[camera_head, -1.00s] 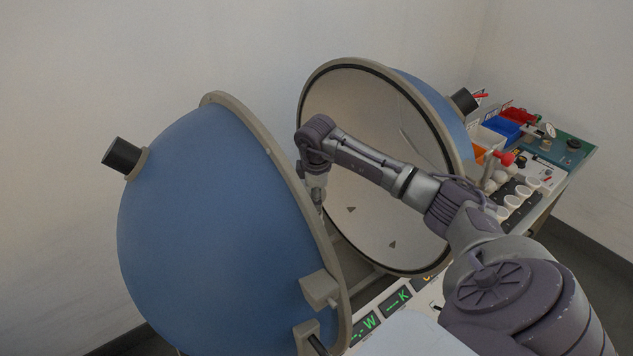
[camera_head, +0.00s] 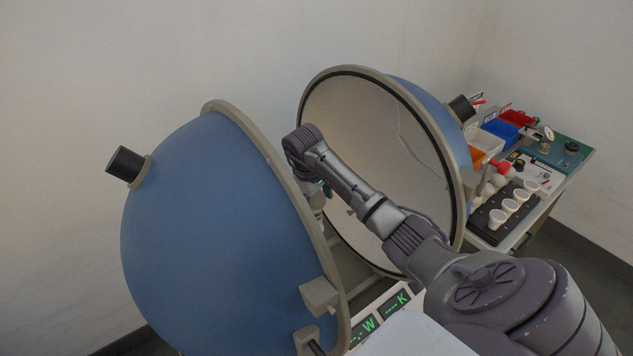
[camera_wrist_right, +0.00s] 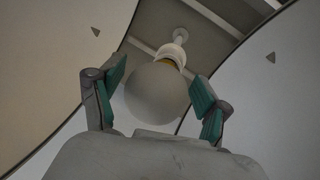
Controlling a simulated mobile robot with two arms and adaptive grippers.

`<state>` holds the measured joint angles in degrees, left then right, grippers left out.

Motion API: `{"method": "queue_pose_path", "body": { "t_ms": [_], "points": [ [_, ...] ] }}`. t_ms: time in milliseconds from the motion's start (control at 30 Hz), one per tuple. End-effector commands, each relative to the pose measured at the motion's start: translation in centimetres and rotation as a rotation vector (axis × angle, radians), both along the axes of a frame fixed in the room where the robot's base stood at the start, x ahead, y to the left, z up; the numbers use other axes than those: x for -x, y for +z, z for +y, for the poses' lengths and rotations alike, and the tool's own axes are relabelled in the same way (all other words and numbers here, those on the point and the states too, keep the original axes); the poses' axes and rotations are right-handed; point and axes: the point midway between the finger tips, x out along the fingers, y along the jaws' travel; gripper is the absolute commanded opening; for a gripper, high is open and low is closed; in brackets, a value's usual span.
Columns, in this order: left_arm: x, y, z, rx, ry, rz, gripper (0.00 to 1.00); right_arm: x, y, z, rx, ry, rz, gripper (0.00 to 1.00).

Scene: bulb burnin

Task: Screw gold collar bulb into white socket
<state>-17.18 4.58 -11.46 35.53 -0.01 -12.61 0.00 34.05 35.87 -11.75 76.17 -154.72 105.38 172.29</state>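In the right wrist view a round, frosted white bulb (camera_wrist_right: 157,95) hangs between my right gripper's fingers (camera_wrist_right: 158,92). A thin gold collar (camera_wrist_right: 166,62) shows at its far end, against the white socket (camera_wrist_right: 173,52) on a post. The bulb is in line with the socket; how deep it sits is hidden. My right gripper is open, with a small gap between the green pads and the bulb on both sides. In the head view the gripper is mostly hidden behind its own wrist, between the two sphere halves. My left gripper is not in view.
The blue sphere half (camera_head: 205,230) stands close on the left; the other half (camera_head: 365,130), with a pale inside, stands behind my right arm. A black tray with white cups (camera_head: 497,219) and coloured bins (camera_head: 500,128) are on the bench at right. Readouts (camera_head: 369,325) glow green in front.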

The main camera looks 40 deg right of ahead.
Motion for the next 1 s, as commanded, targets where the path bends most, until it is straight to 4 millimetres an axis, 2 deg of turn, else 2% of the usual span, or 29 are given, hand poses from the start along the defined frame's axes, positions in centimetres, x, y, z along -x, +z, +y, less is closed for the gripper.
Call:
{"method": "queue_pose_path", "body": {
  "t_ms": [233, 333, 700, 1000],
  "points": [
    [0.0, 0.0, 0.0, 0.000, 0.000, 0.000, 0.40, -0.2, 0.3, -0.1, 0.001, 0.005, -0.007, 0.78],
    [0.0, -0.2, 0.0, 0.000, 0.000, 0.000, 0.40, -0.2, 0.3, -0.2, 0.003, 0.089, -0.010, 0.78],
    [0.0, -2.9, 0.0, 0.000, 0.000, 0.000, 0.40, -0.7, 0.0, -0.5, 0.001, 0.842, -0.011, 0.78],
    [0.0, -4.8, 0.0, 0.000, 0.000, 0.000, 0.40, -1.2, 0.2, -0.6, -0.005, 1.382, -0.011, 0.78]
  ]
}}
